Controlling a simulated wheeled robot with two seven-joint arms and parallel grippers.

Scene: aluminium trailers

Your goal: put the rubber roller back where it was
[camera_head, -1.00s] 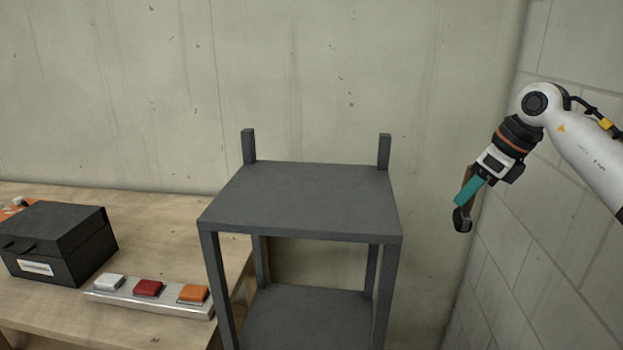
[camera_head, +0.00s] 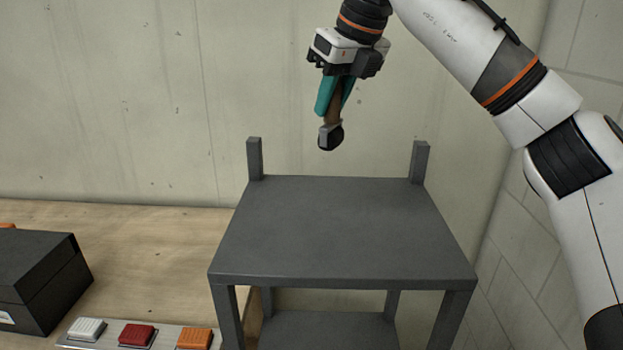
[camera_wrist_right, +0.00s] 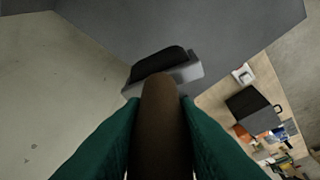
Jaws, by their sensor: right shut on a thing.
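The rubber roller (camera_head: 331,134) has a brown handle and a black roller in a grey frame. My right gripper (camera_head: 336,98), with teal fingers, is shut on its handle and holds it roller-end down, in the air above the grey cart's top shelf (camera_head: 345,225). In the right wrist view the brown handle (camera_wrist_right: 159,120) lies between the teal fingers, with the black roller (camera_wrist_right: 160,63) beyond it. The top shelf is bare. My left gripper is not in view.
Two short posts (camera_head: 254,158) rise at the shelf's back corners. On the wooden bench (camera_head: 130,245) at left are a black box (camera_head: 40,280) and a strip with white, red and orange buttons (camera_head: 137,335). A concrete wall stands behind.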

